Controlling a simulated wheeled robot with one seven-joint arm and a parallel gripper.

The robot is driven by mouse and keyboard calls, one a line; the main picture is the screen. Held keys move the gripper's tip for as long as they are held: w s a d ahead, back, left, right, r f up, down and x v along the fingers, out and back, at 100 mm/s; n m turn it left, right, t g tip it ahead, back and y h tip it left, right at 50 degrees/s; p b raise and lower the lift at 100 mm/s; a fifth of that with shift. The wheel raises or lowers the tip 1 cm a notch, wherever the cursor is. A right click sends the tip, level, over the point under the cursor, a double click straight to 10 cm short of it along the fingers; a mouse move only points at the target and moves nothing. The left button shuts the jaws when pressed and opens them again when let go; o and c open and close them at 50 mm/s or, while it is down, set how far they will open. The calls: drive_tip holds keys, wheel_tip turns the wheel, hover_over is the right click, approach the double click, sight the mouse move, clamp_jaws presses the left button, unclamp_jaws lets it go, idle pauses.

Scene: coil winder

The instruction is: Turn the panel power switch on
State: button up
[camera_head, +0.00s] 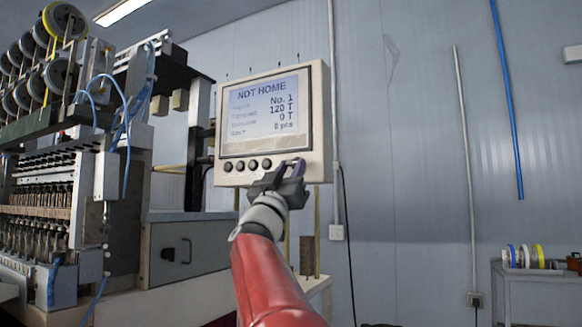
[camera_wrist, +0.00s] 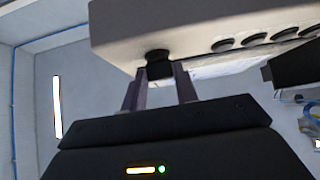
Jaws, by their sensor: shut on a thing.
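The control panel (camera_head: 318,115) is a beige box with a lit screen (camera_head: 265,105) reading "NOT HOME" and lines of counts. Its underside and front edge also show in the wrist view (camera_wrist: 115,30). My gripper (camera_head: 290,170) is at the panel's lower right corner, right of the row of dark buttons (camera_head: 253,164). In the wrist view its two fingers (camera_wrist: 160,80) are on either side of a black switch knob (camera_wrist: 158,58) and shut on it. The fingers hide the knob in the head view, and I cannot tell its on or off position.
The coil winder (camera_head: 75,190) with spools and wires stands at the left, close to the panel. A grey drawer unit (camera_head: 185,250) sits below and left of the panel. A small table with colored reels (camera_head: 525,256) is at the far right. Open space lies right of my arm.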

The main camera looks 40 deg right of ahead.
drive_tip(key=shift+m+g, duration=0.4)
drive_tip(key=shift+m, duration=0.3)
drive_tip(key=o, duration=1)
drive_tip(key=shift+c, duration=0.2)
drive_tip(key=b+v, duration=0.2)
drive_tip(key=v, duration=0.6)
drive_tip(key=shift+w+b, duration=0.15)
drive_tip(key=shift+b, duration=0.2)
